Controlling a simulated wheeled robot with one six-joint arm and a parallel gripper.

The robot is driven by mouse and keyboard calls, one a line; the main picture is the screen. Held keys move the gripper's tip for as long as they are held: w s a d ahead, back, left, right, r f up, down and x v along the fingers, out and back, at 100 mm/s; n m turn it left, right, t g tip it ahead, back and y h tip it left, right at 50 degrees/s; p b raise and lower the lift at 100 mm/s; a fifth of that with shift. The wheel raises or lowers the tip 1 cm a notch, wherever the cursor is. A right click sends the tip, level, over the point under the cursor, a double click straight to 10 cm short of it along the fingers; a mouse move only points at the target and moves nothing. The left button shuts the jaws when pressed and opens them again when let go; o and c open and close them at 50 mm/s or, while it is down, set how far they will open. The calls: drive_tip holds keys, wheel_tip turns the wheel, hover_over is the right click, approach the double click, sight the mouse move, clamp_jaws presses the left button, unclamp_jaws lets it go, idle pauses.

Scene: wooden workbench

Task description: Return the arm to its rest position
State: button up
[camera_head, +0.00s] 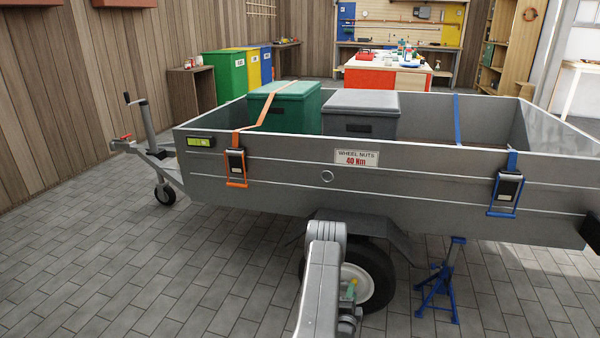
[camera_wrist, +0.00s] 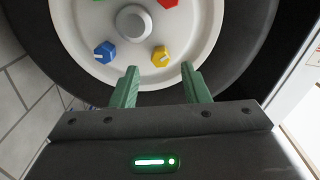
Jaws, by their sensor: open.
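My gripper (camera_wrist: 160,88) shows in the wrist view with two green fingers apart and nothing between them. It faces the white wheel hub (camera_wrist: 205,30) of the trailer, close to a yellow nut (camera_wrist: 161,56). A blue nut (camera_wrist: 105,52) sits to the left on the hub, with red and green nuts partly cut off at the top edge. In the head view my arm reaches up from the bottom centre to the trailer wheel (camera_head: 375,275). The arm hides part of the wheel, and the gripper's fingers are hard to make out there.
The grey trailer (camera_head: 430,190) fills the middle, carrying a green box (camera_head: 290,108) and a grey box (camera_head: 360,113). A blue axle stand (camera_head: 442,285) stands right of the wheel. Orange and blue ratchet straps hang on the trailer side. The paved floor at left is clear.

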drive_tip(key=w+n, duration=0.1)
drive_tip(key=n, duration=0.6)
drive_tip(key=w+n, duration=0.1)
drive_tip(key=n, duration=0.6)
drive_tip(key=w+d+n, duration=0.1)
drive_tip(key=n, duration=0.7)
drive_tip(key=shift+w+y+b, duration=0.25)
drive_tip(key=shift+y+b, duration=0.05)
drive_tip(key=shift+b, duration=0.05)
idle(0.4)
drive_tip(key=shift+s+d+r, duration=0.1)
